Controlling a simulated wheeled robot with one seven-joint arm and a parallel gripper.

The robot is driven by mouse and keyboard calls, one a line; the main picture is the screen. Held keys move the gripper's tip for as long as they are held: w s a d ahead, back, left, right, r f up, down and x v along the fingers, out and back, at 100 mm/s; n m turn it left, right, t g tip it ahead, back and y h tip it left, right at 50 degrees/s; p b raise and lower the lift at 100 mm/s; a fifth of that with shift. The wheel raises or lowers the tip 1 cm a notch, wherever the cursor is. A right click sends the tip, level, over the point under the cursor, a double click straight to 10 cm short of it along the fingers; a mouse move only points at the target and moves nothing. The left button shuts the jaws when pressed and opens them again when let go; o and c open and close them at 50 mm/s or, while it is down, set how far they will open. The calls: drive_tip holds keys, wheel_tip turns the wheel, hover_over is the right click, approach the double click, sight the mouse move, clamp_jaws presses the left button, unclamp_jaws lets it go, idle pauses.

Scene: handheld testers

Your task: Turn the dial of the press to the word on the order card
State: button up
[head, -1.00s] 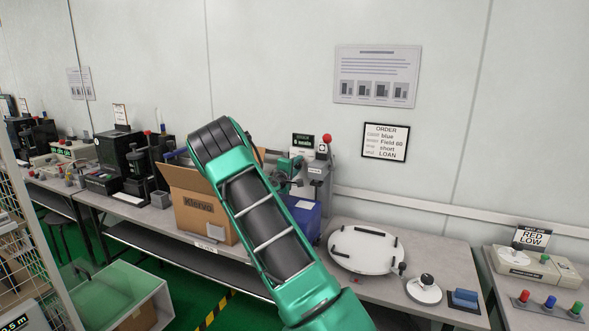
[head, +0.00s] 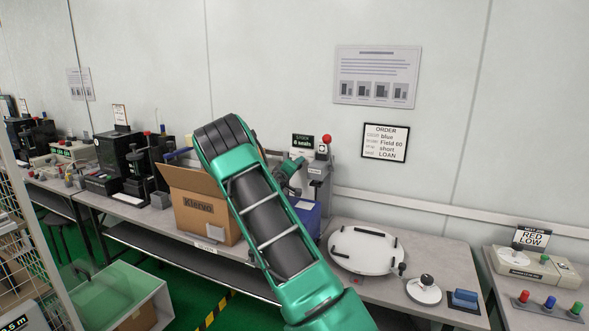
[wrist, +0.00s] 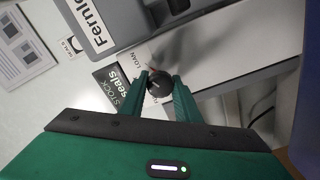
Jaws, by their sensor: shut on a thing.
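The order card (head: 385,141) hangs on the wall in the head view, with LOAN as its last word. The grey press (head: 319,178) stands on the bench below and left of it. In the wrist view the press body (wrist: 190,30) runs across the top. The small black dial (wrist: 158,87) sits between the green fingers of my gripper (wrist: 160,78), which is shut on it. The word LOAN shows on a white plate beside the dial; another word is partly hidden by a finger. I cannot tell which word the dial points to. In the head view the dial is hidden.
A cardboard box (head: 205,218) stands open left of my arm. A blue bin (head: 306,213) is just in front of the press. A STOCK sign (head: 302,141) stands behind it. A round white plate (head: 362,252) lies on the bench to the right.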

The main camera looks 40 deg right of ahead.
sight(300, 152)
drive_tip(key=shift+s+f, duration=0.15)
drive_tip(key=shift+f, duration=0.25)
drive_tip(key=o, duration=1)
drive_tip(key=shift+r, duration=0.15)
drive_tip(key=shift+r, duration=0.15)
drive_tip(key=shift+r, duration=0.3)
drive_tip(key=r, duration=0.2)
drive_tip(key=a+r, duration=0.1)
drive_tip(key=shift+w+r, duration=0.3)
drive_tip(key=shift+r, duration=0.05)
drive_tip(key=a+r, duration=0.2)
drive_tip(key=a, duration=0.1)
drive_tip(key=a+r, duration=0.2)
drive_tip(key=a, duration=0.2)
drive_tip(key=a+r, duration=0.2)
drive_tip(key=a, duration=0.1)
drive_tip(key=shift+s+a+r, duration=0.1)
drive_tip(key=shift+a+r, duration=0.05)
drive_tip(key=shift+a, duration=0.15)
